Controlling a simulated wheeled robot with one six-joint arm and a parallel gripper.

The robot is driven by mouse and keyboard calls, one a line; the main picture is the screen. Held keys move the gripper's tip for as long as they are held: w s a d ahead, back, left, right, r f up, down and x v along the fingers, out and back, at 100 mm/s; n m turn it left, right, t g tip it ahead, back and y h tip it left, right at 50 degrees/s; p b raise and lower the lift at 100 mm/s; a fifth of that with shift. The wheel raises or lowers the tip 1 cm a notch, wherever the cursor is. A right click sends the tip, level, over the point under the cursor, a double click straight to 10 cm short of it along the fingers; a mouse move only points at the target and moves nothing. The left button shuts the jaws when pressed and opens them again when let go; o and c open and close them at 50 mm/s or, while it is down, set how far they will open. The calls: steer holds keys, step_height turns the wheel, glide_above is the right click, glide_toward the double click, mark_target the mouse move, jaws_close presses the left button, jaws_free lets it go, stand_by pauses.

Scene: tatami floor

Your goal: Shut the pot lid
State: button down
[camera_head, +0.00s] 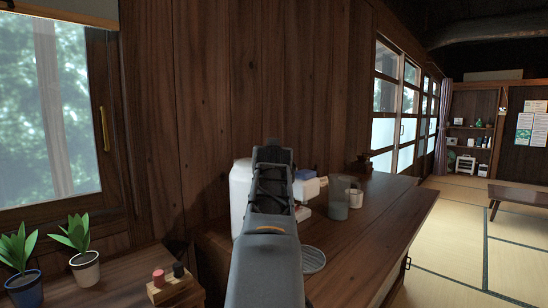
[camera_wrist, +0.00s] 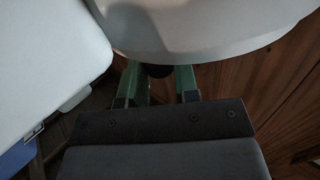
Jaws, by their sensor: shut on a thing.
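The white pot (camera_head: 239,194) stands on the wooden counter at the wall, mostly hidden behind my arm in the head view. My gripper (camera_head: 272,152) reaches forward beside it, its fingertips hidden there. In the wrist view, the green fingers of my gripper (camera_wrist: 161,84) reach to the edge of a large rounded white part, which looks like the pot lid (camera_wrist: 225,35). A small dark piece shows between the fingers, and they are shut on the lid. Another smooth white part (camera_wrist: 45,50) fills the left; whether it is the pot body I cannot tell. The lid's angle is unclear.
A grey cup (camera_head: 338,199) and a smaller clear glass (camera_head: 356,198) stand right of my arm on the counter (camera_head: 365,235). A glass dish (camera_head: 313,260) lies nearer. White-and-blue boxes (camera_head: 308,187) are behind. Potted plants (camera_head: 85,268) and a wooden block (camera_head: 172,289) stand at left.

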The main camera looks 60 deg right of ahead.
steer(key=shift+f, duration=0.45)
steer(key=c, duration=1.2)
jaws_free()
steer(key=shift+c, duration=0.2)
steer(key=o, duration=0.4)
steer(key=shift+r, duration=0.2)
steer(key=shift+c, duration=0.2)
steer(key=v, duration=1.3)
steer(key=shift+s+a+p, duration=0.25)
steer(key=shift+a+p, duration=0.1)
steer(key=shift+p, duration=0.05)
steer(key=shift+r, duration=0.15)
